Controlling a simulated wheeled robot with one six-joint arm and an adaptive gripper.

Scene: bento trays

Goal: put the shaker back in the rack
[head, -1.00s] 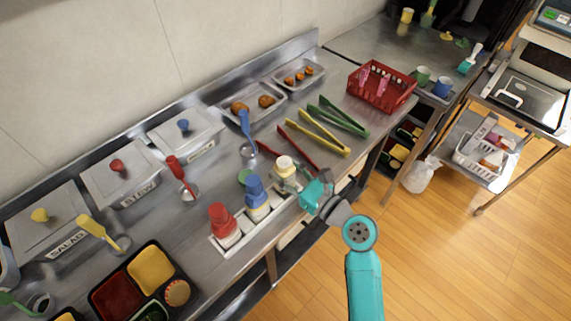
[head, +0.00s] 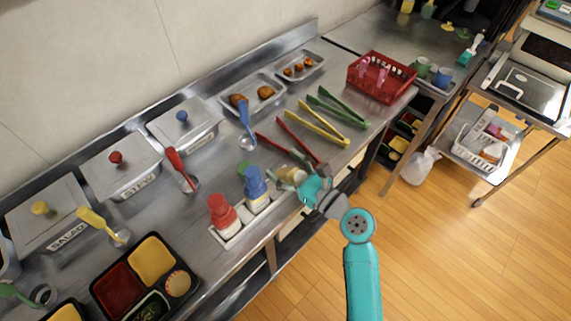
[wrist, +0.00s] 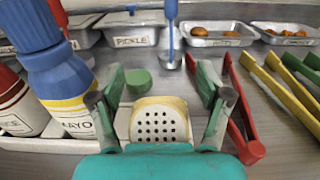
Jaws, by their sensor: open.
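The shaker, with a cream perforated top (wrist: 160,124), sits between the fingers of my gripper (wrist: 158,105) in the wrist view. The fingers are open, one on each side of it; whether they touch it I cannot tell. In the head view my gripper (head: 300,172) is at the counter's front edge and largely hides the shaker. The white rack (head: 229,236) holds a red bottle (head: 222,212) and a blue-topped mayo bottle (head: 256,190). The rack's right end is hidden, so I cannot tell whether the shaker is in it.
A green round object (wrist: 139,82) lies just behind the shaker. Red tongs (head: 296,139), yellow tongs (head: 325,124) and green tongs (head: 337,107) lie to the right. A red basket (head: 381,80) is at the far right.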

